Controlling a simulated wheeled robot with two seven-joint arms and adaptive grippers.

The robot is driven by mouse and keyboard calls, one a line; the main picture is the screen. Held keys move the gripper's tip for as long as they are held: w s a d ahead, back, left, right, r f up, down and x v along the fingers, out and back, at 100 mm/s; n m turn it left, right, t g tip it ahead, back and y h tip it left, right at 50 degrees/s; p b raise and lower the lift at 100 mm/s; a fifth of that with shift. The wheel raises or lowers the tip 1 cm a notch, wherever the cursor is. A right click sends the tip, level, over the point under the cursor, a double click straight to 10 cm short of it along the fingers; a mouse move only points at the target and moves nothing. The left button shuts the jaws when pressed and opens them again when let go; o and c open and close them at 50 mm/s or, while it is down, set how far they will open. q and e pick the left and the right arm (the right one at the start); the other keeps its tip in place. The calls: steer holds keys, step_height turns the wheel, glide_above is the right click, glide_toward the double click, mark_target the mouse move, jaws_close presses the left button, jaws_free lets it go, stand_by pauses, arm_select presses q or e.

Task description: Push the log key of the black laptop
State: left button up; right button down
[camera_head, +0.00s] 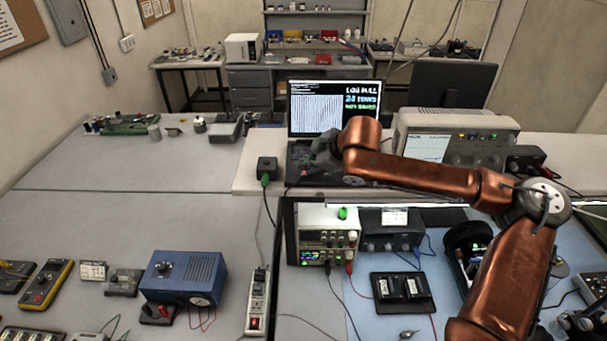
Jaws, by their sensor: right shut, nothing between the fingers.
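The black laptop (334,110) stands open on the raised shelf at the back of the bench. Its lit screen shows a white block of data and large text that seems to read "LOG FULL", with green lines below. My right arm reaches in from the right, and my right gripper (313,157) is low over the laptop's keyboard, shut and empty. The gripper and arm cover much of the keyboard, so the log key cannot be made out. I cannot tell whether the fingertips touch a key. My left gripper is out of view.
A small black box (267,169) with a green plug sits left of the laptop. A beige instrument (455,125) stands to its right, with a dark monitor (437,83) behind. A power supply (328,238) stands below the shelf. The left bench has free room.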

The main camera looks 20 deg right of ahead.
mark_target(306, 175)
steer(key=shift+f, duration=0.1)
stand_by(0.4)
steer(key=shift+f, duration=0.4)
steer(key=shift+f, duration=0.4)
stand_by(0.5)
steer(key=shift+r+p, duration=0.1)
steer(key=shift+p, duration=0.25)
steer(key=shift+r+p, duration=0.8)
steer(key=shift+p, duration=0.25)
step_height(306, 175, up, 6)
steer(key=p, duration=0.7)
steer(key=shift+s, duration=0.1)
